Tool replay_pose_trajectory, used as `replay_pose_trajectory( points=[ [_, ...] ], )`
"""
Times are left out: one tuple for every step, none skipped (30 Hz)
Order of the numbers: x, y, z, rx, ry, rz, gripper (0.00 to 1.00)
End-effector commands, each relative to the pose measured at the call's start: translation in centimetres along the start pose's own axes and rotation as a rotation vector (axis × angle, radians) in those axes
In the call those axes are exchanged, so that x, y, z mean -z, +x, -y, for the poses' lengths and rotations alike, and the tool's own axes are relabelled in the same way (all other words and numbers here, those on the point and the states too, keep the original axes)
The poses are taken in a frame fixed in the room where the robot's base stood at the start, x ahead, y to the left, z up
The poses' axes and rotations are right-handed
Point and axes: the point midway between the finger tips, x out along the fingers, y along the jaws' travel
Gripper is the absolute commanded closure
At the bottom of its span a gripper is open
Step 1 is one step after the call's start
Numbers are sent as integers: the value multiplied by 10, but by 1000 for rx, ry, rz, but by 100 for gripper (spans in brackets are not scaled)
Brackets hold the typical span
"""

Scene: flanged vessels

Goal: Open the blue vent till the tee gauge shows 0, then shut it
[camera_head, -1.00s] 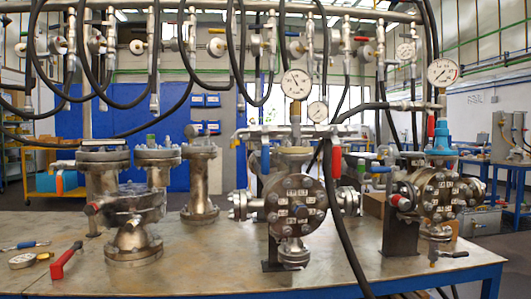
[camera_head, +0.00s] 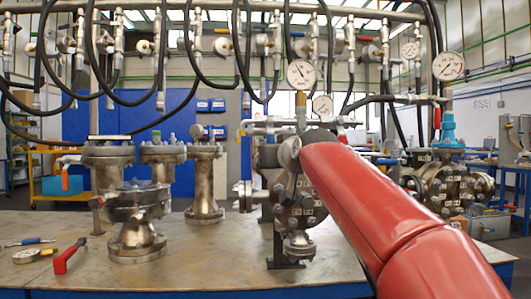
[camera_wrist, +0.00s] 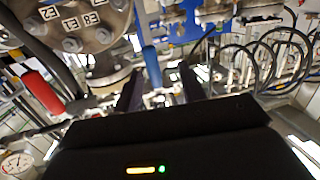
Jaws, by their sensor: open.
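The blue vent handle (camera_wrist: 152,66) shows in the wrist view, just beyond and between the fingertips. My gripper (camera_wrist: 160,88) is open, with one dark finger on each side of the handle's line; I cannot tell whether they touch it.
A red handle (camera_wrist: 43,93) and a labelled flange (camera_wrist: 92,30) are close to my gripper. Black hoses (camera_head: 185,110) hang overhead. Another gauged vessel (camera_head: 450,185) stands right, several flanged vessels left. A red tool (camera_head: 67,257) lies on the bench (camera_head: 190,270), whose front left is mostly clear.

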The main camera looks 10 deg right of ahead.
Motion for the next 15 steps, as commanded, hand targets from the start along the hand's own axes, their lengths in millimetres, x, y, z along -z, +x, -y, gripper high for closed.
replay_pose_trajectory(
  points=[
    [10,5,-9,1,13,-38,60],
    [16,6,-12,2,18,-57,60],
    [22,8,-15,2,23,-75,60],
    [25,8,-17,3,26,-84,60],
    [28,9,-18,3,28,-92,60],
    [31,12,-19,4,29,-97,60],
    [32,14,-19,4,29,-98,60],
    [33,17,-19,5,29,-99,60],
    [35,22,-19,5,29,-98,60],
    [35,27,-19,5,30,-97,60],
    [36,32,-18,6,30,-96,60],
    [37,38,-18,6,29,-97,60],
    [37,44,-18,7,30,-96,60],
    [38,49,-18,7,30,-97,60],
    [38,55,-18,6,29,-96,60]
  ],
)
